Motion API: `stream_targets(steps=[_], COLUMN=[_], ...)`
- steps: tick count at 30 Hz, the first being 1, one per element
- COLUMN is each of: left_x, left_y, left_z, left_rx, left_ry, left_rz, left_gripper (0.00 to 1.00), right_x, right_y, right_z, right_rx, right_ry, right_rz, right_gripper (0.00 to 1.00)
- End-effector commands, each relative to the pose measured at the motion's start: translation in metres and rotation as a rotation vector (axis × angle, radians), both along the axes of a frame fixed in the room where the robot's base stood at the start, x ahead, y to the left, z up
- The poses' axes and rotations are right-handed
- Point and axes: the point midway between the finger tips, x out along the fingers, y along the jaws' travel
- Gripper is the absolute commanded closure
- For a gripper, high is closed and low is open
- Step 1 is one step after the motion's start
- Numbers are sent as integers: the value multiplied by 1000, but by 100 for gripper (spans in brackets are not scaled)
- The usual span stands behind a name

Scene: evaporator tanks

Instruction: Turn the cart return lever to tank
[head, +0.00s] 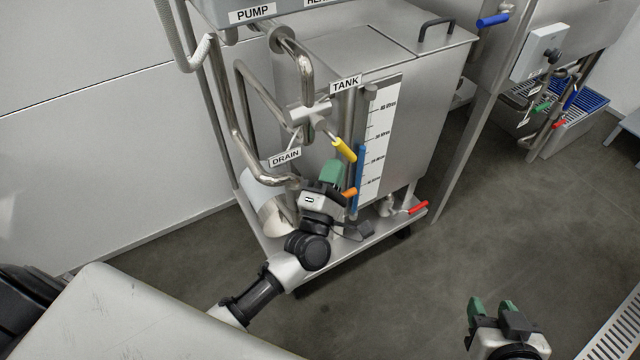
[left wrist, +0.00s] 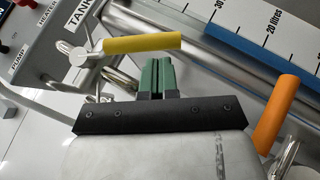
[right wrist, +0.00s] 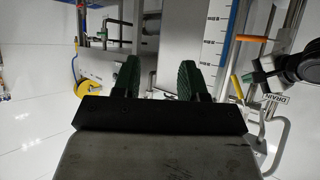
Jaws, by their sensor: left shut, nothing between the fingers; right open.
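The cart return lever has a yellow handle (head: 344,150) on a steel valve (head: 310,112) between the TANK label (head: 346,84) and the DRAIN label (head: 285,157). In the head view the handle slants down to the right. My left gripper (head: 332,172) is shut and empty, just below the handle. In the left wrist view the yellow handle (left wrist: 142,45) lies just beyond the shut green fingertips (left wrist: 157,62); I cannot tell whether they touch. My right gripper (head: 492,306) is open and empty over the floor at the lower right, away from the cart.
An orange handle (head: 349,192) is close to the left gripper's right side. A blue strip (head: 360,165) runs along the white litre scale (head: 378,125) on the steel tank (head: 425,110). A red handle (head: 418,208) sits low on the cart. Open floor (head: 430,270) lies in front.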

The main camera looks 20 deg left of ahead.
Motion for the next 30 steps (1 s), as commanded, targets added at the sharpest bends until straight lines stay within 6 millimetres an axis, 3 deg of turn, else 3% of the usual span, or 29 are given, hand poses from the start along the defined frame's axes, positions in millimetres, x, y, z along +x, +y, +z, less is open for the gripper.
stream_targets(steps=[19, 30], left_x=[5, 8], left_y=[-6, -9], left_z=[4, 5], left_rx=[-2, -31], left_ry=[-4, -42], left_rz=[-1, 0], left_gripper=[100, 100], right_x=[1, 23], right_y=[0, 13], right_z=[0, 36], right_rx=[4, 76], right_ry=[-18, -319], right_rz=[0, 21], right_gripper=[57, 57])
